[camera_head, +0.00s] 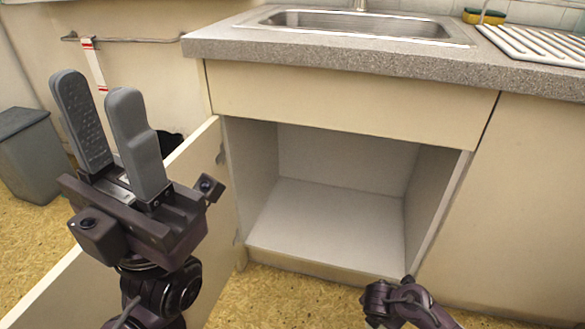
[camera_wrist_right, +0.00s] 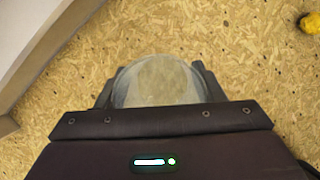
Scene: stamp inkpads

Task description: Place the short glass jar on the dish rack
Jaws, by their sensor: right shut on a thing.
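The short glass jar (camera_wrist_right: 157,82) shows in the right wrist view as a clear round shape, with the floor visible through it. My right gripper (camera_wrist_right: 156,88) is shut on it, one finger on each side. In the head view only part of my right arm shows at the bottom, and the jar is out of sight. The white ribbed dish rack (camera_head: 535,45) is on the counter at the top right, cut by the picture edge. My left gripper (camera_head: 96,88) points up at the left, open and empty, far from the rack.
The grey counter (camera_head: 330,57) holds a metal sink (camera_head: 360,24) and a yellow-green sponge (camera_head: 484,16). Below is an open, empty cabinet (camera_head: 325,220), its door (camera_head: 190,170) swung out at left. A grey bin (camera_head: 32,155) stands far left. A yellow object (camera_wrist_right: 310,22) lies on the floor.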

